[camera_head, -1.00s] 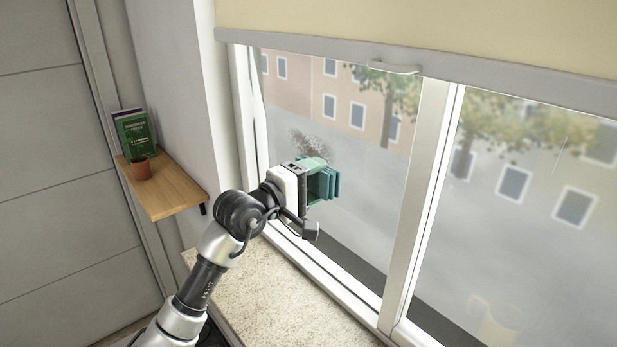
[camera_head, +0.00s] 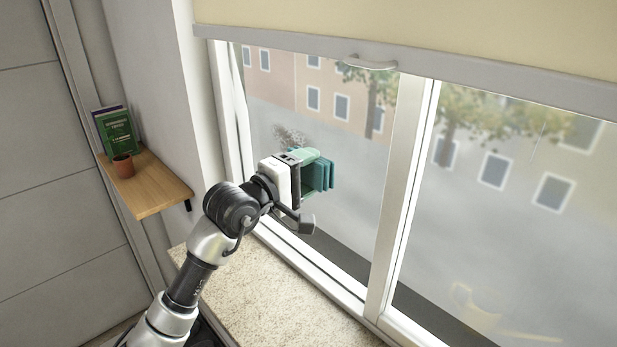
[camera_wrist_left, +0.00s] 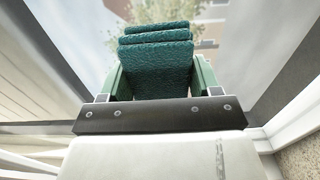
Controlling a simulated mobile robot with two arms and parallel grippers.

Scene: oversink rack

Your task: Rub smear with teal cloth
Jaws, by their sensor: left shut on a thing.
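The teal cloth (camera_head: 320,175) is folded into a thick layered pad. My left gripper (camera_head: 312,172) is shut on it and holds it up in front of the left window pane. In the left wrist view the cloth (camera_wrist_left: 157,62) sits between the two green fingers of my left gripper (camera_wrist_left: 158,85). The smear (camera_head: 290,135) is a brownish-grey speckled patch on the left pane, just above and left of the gripper. Its lower part is hidden behind the gripper. I cannot tell whether the cloth touches the glass. My right gripper is not in view.
A white window frame post (camera_head: 396,200) stands right of the cloth. A pale blind with a grey bottom rail (camera_head: 440,75) hangs above. A speckled sill (camera_head: 275,300) runs below. On the left, a wooden shelf (camera_head: 150,185) holds books (camera_head: 116,135) and a small terracotta pot (camera_head: 123,166).

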